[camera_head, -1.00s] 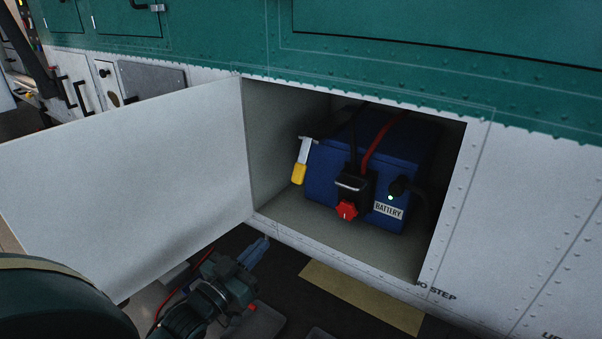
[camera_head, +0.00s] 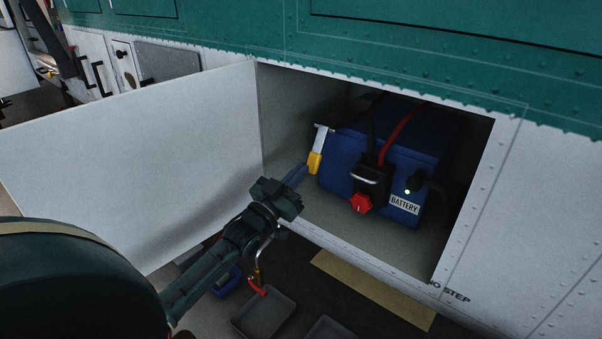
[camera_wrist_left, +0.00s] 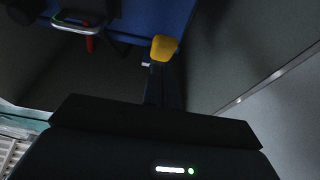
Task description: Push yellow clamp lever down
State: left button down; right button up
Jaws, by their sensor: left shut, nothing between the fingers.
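In the left wrist view the yellow handle (camera_wrist_left: 164,47) shows right beyond the dark fingers (camera_wrist_left: 160,75). I cannot tell whether they touch. My right gripper is not in view.
The battery stands in an open bay with a large white door (camera_head: 130,160) swung out to the left. A red knob (camera_head: 361,203) with a black connector is on the battery's front. Grey trays (camera_head: 265,312) lie on the dark floor below.

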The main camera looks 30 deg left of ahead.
aim_at(310, 173)
pick_arm(q)
jog(key=shift+w+f, duration=0.35)
jog(key=shift+w, duration=0.25)
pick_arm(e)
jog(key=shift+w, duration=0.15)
